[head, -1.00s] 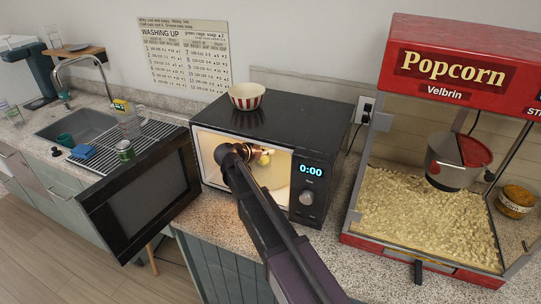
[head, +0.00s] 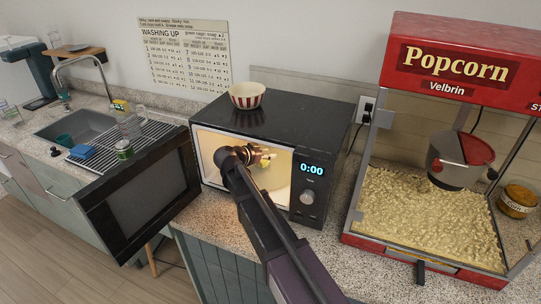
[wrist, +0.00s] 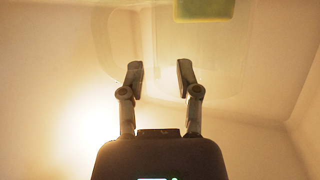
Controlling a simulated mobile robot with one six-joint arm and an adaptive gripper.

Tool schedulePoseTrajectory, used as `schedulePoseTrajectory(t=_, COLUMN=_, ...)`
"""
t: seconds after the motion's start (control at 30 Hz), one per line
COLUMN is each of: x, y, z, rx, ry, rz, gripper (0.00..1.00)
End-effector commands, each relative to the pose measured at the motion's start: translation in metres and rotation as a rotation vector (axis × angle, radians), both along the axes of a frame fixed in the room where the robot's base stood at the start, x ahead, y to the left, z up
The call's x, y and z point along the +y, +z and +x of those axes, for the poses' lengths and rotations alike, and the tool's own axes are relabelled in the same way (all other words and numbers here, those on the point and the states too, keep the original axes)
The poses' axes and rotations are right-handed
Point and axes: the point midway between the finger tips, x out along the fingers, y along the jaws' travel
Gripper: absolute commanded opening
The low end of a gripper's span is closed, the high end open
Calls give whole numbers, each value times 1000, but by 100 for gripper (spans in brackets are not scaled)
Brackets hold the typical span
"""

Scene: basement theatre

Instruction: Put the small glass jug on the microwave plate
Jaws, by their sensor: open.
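The black microwave (head: 262,115) stands with its door (head: 145,190) swung open to the left and its inside lit. My gripper (head: 263,158) is inside it; the wrist view shows the two fingers (wrist: 158,76) apart, with no solid thing clearly between them. A pale see-through shape with a rounded edge (wrist: 225,92) lies beyond the fingers. It looks like the glass plate, but I cannot tell whether the small glass jug is part of it. A yellow-green block (wrist: 203,9) shows at the top. A clear glass vessel (head: 130,127) stands on the drying rack; I cannot tell what kind.
A red-and-white striped bowl (head: 246,96) sits on the microwave. A popcorn machine (head: 440,130) stands to the right. The microwave walls are close around my gripper.

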Motion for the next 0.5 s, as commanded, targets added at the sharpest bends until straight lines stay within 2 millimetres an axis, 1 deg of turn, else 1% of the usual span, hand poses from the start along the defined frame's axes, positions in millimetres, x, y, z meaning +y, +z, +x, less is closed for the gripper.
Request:
schedulePoseTrajectory(t=0.3, x=0, y=3, z=0, rx=0, ry=0, rz=0, gripper=43)
schedulePoseTrajectory(t=0.5, x=11, y=11, z=-13, rx=1, ry=0, rz=-1, gripper=43)
